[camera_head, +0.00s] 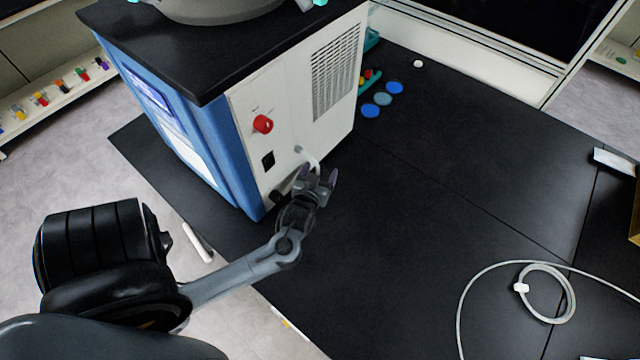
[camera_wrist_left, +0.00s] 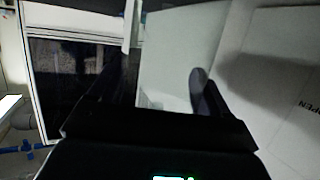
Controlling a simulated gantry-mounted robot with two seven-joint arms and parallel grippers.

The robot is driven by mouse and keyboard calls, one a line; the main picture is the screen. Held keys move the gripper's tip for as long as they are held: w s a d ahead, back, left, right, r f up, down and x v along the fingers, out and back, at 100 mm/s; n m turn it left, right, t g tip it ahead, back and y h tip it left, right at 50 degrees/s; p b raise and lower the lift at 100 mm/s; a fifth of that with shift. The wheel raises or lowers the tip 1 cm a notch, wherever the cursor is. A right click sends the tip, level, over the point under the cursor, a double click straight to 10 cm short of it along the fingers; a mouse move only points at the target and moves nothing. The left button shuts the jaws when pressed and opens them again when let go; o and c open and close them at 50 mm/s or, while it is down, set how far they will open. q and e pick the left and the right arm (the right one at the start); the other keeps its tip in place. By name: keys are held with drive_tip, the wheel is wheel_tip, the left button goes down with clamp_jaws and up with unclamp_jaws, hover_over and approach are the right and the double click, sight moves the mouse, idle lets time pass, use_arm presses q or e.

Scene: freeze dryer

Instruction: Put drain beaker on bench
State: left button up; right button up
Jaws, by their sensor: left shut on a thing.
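My left gripper (camera_head: 318,177) is beside the lower side of the freeze dryer (camera_head: 285,130), just above the black bench (camera_head: 400,240). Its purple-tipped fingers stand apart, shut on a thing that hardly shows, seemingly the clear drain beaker. The left wrist view shows the two dark fingers (camera_wrist_left: 165,95) with a pale, see-through-looking area between them. The beaker's outline and any contents cannot be made out. A short pale drain hose (camera_head: 306,157) comes out of the dryer right behind the gripper. My right gripper is not in view.
Blue discs (camera_head: 383,99) lie at the back of the bench. A coiled white tube (camera_head: 545,290) lies at the right. The middle of the bench is clear.

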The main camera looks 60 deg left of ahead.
sight(321, 179)
use_arm(q)
drive_tip(key=shift+f+b, duration=0.35)
drive_tip(key=shift+f, duration=1.8)
drive_tip(key=shift+f, duration=0.15)
drive_tip(key=o, duration=1)
drive_tip(key=shift+o, duration=0.2)
